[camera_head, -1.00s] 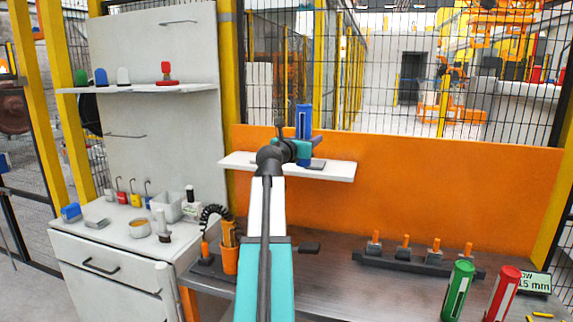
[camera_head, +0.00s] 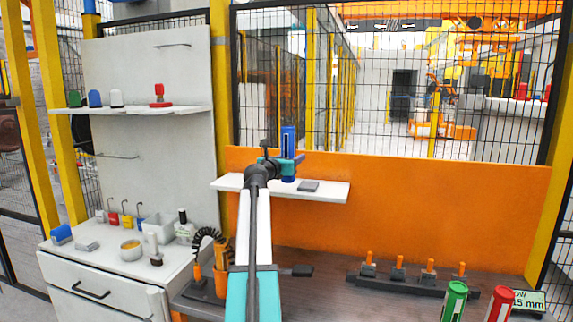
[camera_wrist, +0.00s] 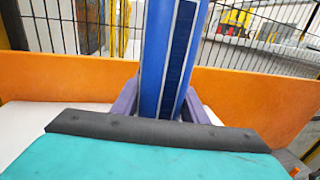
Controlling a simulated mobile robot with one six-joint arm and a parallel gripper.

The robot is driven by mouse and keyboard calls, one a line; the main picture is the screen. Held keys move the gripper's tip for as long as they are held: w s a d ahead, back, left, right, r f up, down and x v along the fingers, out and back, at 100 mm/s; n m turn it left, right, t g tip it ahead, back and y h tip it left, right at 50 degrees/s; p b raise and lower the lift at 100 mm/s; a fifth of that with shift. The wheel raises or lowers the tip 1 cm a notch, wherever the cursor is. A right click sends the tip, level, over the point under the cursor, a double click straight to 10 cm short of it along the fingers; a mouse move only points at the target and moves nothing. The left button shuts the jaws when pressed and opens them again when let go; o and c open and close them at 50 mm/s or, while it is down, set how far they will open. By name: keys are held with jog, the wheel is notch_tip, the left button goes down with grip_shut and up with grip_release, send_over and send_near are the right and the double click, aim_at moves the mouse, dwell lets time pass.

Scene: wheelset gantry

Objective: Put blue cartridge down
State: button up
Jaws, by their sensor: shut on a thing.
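The blue cartridge (camera_head: 288,142) is an upright blue cylinder with a dark stripe down its side. It stands over the white shelf (camera_head: 240,184) on the orange panel. My gripper (camera_head: 286,165) is shut around it, with teal parts at its sides. In the wrist view the cartridge (camera_wrist: 172,55) rises between the two fingers (camera_wrist: 160,108) and looks upright. Its lower end is hidden in the wrist view by my gripper. I cannot tell whether its base touches the shelf.
A flat grey pad (camera_head: 308,186) lies on the shelf to the right of the cartridge. A green cylinder (camera_head: 454,301) and a red cylinder (camera_head: 499,304) stand on the bench at lower right. A rack of orange-topped pegs (camera_head: 398,274) lies behind them.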

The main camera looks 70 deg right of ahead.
jog(key=w+d+p, duration=0.1)
jog(key=w+d, duration=0.3)
jog(key=d, duration=0.1)
jog(key=shift+d+f, duration=0.3)
jog(key=shift+d, duration=0.05)
jog(key=shift+w+f, duration=0.1)
jog(key=shift+f+p, duration=0.65)
jog(key=shift+f, duration=1)
jog(key=shift+f, duration=0.1)
jog(key=o, duration=1.3)
jog(key=shift+a, duration=0.1)
jog(key=a+b, duration=0.1)
jog(key=a, duration=0.3)
jog(key=w+a, duration=0.1)
jog(key=a, duration=0.3)
jog(key=a+b, duration=0.1)
jog(key=a, duration=0.2)
jog(key=shift+w+a+b, duration=0.35)
jog(key=shift+a, duration=0.05)
